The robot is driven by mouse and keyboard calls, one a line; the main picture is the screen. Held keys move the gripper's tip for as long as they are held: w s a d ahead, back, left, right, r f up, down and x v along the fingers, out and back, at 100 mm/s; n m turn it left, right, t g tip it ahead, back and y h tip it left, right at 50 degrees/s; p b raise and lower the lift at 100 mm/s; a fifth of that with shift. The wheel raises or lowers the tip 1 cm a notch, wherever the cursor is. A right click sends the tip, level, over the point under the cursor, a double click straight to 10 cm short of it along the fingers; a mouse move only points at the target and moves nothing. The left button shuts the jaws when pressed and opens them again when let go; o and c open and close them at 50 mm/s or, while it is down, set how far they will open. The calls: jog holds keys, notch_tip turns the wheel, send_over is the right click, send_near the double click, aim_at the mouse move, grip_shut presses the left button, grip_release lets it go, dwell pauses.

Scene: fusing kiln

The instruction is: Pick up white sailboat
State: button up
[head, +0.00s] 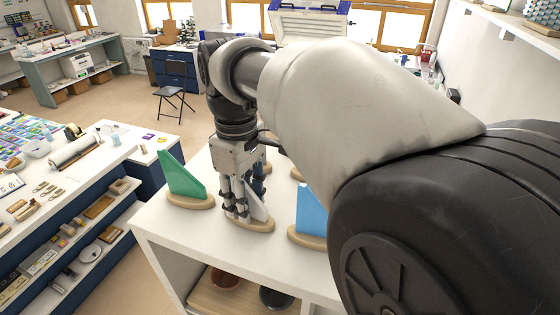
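The white sailboat (257,206) stands upright on its wooden oval base (262,226), on the white table. My gripper (238,212) points straight down at it, with fingers in front of and beside the left part of its sail. The fingers hide part of the sail and base. I cannot tell whether they touch the sail or are closed on it.
A green sailboat (182,181) stands close on the left and a blue one (312,211) close on the right. Other wooden bases show partly behind my arm. The white table (178,226) has clear room at its front left. Bowls (224,280) sit on the shelf below.

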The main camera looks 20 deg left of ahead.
jog(key=shift+c, duration=0.6)
grip_shut()
jog(key=shift+r, duration=0.2)
